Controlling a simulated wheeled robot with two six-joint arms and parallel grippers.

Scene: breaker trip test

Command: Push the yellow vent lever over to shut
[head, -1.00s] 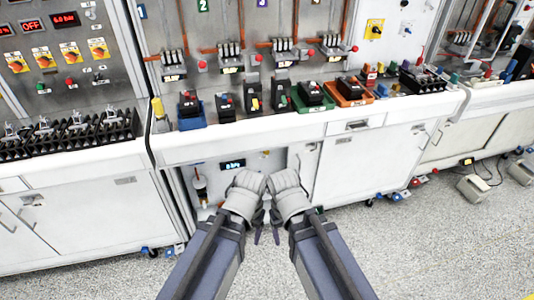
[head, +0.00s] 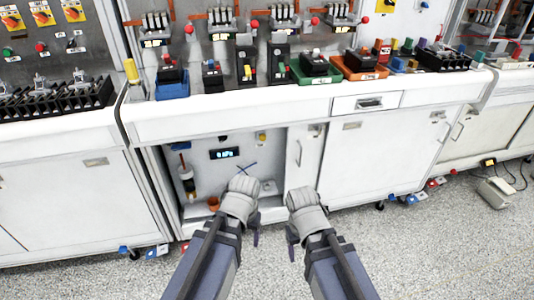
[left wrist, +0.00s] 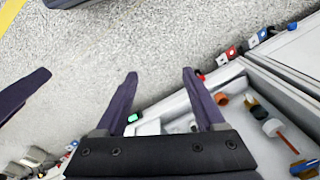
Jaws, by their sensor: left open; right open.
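In the head view, a small yellow piece (head: 262,137) sits high on the back panel of the open bay under the bench. It may be the vent lever; it is too small to tell which way it points. My left gripper (head: 252,234) is open and empty in front of the bay, lower than the yellow piece and apart from it. In the left wrist view its two spread fingers (left wrist: 160,76) have only floor between their tips. My right gripper (head: 291,247) is open and empty, to the right of the left one. The yellow piece cannot be made out in the left wrist view.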

